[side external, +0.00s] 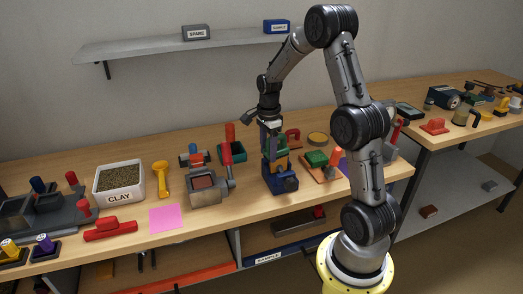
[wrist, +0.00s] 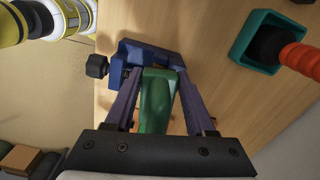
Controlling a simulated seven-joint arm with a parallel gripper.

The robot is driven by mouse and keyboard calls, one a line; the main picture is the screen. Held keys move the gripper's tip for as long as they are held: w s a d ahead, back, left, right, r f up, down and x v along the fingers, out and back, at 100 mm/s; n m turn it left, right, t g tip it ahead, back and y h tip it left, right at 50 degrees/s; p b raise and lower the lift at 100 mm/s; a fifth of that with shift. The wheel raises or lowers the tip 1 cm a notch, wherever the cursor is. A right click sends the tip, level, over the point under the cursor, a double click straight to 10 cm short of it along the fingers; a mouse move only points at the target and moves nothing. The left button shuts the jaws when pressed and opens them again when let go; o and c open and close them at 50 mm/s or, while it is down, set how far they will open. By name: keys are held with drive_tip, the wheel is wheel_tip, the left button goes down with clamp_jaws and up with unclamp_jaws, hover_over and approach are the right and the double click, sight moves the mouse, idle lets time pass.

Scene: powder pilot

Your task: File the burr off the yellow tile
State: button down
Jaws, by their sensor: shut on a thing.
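My gripper (side external: 272,142) points down over the blue vise (side external: 284,184) on the bench. Its purple fingers are shut on a green block-like tool (wrist: 158,98), which also shows as a small green patch in the side view. A yellow-orange piece (side external: 282,161), apparently the yellow tile, shows just above the vise, below the green tool. In the wrist view the vise (wrist: 138,52) lies just beyond the fingertips (wrist: 157,75), and the tile is hidden behind the green tool. I cannot tell whether tool and tile touch. The burr is too small to make out.
A pink sheet (side external: 167,218) and clay tray (side external: 119,181) lie farther left.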

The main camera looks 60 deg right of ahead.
sight(282, 148)
drive_tip(key=shift+s+d, duration=1.6)
drive_tip(key=shift+s, duration=0.1)
drive_tip(key=shift+w+a, duration=2.8)
wheel_tip(282, 148, up, 8)
drive_tip(key=shift+r, duration=0.15)
drive_tip(key=shift+d, duration=0.1)
